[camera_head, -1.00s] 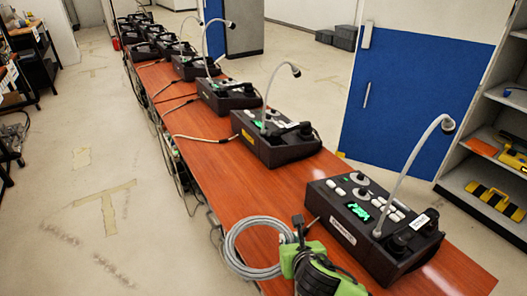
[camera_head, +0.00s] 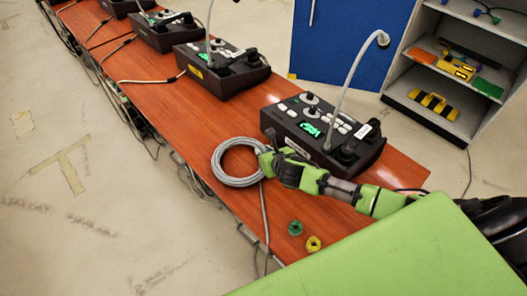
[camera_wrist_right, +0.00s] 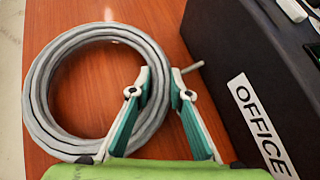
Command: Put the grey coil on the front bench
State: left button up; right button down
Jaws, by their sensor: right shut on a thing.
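The grey coil (camera_head: 219,171) is a round bundle of cable at the left edge of the long wooden bench (camera_head: 215,126), beside the nearest black console. It fills the left of the right wrist view (camera_wrist_right: 38,90). My right gripper (camera_head: 264,160) reaches in from the right and is shut on the coil's right side. In the wrist view its teal fingers (camera_wrist_right: 160,80) stand on either side of the cable bundle. Whether the coil rests on the wood or is slightly raised, I cannot tell. My left gripper is not in view.
The nearest console (camera_head: 325,130) has a gooseneck microphone and stands close to my right gripper. Further consoles (camera_head: 220,70) line the bench. A green ring (camera_head: 295,228) and a yellow ring (camera_head: 313,243) lie near the front edge. Shelves (camera_head: 455,75) stand at the back right.

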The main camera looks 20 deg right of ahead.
jog(key=shift+w+f, duration=0.1)
jog(key=shift+f, duration=0.25)
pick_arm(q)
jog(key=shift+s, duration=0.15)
pick_arm(e)
jog(key=c, duration=1.9)
grip_release()
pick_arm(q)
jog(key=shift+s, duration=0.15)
pick_arm(e)
jog(key=v, duration=1.2)
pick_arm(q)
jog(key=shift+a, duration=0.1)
